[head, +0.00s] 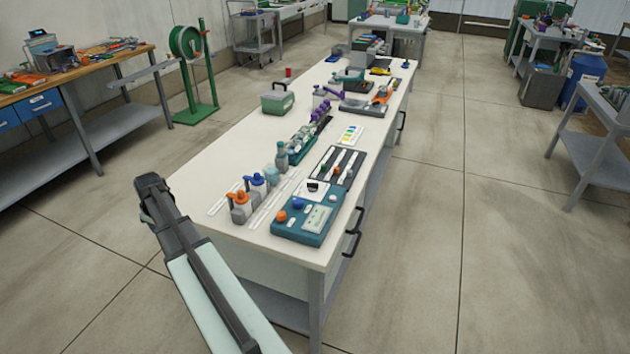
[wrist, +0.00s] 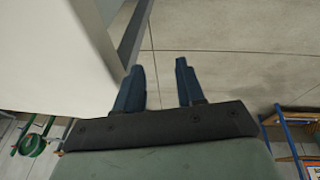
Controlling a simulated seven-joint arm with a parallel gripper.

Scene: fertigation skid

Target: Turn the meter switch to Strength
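The meter (head: 294,232) is a teal box near the front end of the white bench. A pale display panel, an orange knob (head: 282,216), a blue knob (head: 298,204) and a white plate with a black part (head: 313,186) show on it. Which of these is the switch, and any labels, are too small to tell. My gripper (wrist: 159,70) is open in the wrist view, its two dark fingers apart with only floor between them. In the head view my arm reaches up at lower left, beside the bench and well left of the meter. The wrist view does not show the meter.
Orange-topped and blue-topped bottles (head: 241,208) stand just left of the meter, with white strips (head: 268,205) beside them. A dark tray (head: 338,168) with pale strips lies behind it. The bench's front edge is close by. Open floor lies to the right.

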